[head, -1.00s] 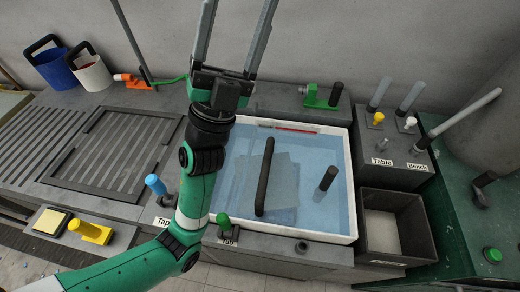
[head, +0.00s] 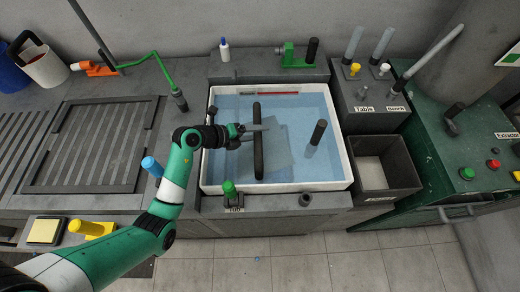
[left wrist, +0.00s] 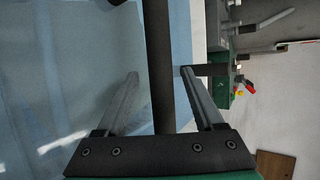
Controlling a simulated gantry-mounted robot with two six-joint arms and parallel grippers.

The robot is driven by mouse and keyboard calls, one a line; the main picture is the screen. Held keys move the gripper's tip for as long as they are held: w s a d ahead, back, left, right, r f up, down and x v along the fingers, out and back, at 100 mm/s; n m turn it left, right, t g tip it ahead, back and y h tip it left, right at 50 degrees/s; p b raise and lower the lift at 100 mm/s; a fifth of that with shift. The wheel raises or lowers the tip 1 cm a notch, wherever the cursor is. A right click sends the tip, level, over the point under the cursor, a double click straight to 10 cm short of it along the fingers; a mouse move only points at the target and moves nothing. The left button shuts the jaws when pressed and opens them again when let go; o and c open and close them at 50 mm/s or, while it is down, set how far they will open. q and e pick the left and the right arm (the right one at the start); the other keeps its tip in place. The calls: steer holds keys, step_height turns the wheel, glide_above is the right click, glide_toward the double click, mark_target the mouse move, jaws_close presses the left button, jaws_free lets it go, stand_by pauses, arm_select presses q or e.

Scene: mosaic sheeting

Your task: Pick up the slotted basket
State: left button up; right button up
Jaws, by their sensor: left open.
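A long black handle bar (head: 258,160) stands over the water in the white-rimmed tub (head: 347,165). Below it lies a pale grey square sheet-like shape (head: 280,150) under the water; I cannot make out slots, so I cannot tell whether this is the slotted basket. My left gripper (head: 262,132) is open at the bar's upper half. In the left wrist view the bar (left wrist: 158,60) runs between the two spread fingers (left wrist: 160,85), with a gap on each side. My right gripper is not in view.
A dark post (head: 318,132) rises in the tub's right part. A red stick (head: 270,93) lies along its back. A green-topped knob (head: 229,190) stands at its front left. A dark open bin (head: 410,165) adjoins on the right. A ribbed drainboard (head: 85,145) is on the left.

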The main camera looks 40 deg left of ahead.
arm_select(q)
steer(key=b+x, duration=0.1)
steer(key=x, duration=0.3)
steer(key=shift+r+b, duration=0.1)
steer(key=shift+b, duration=0.2)
jaws_close()
stand_by(1.0)
steer(key=shift+r, duration=0.1)
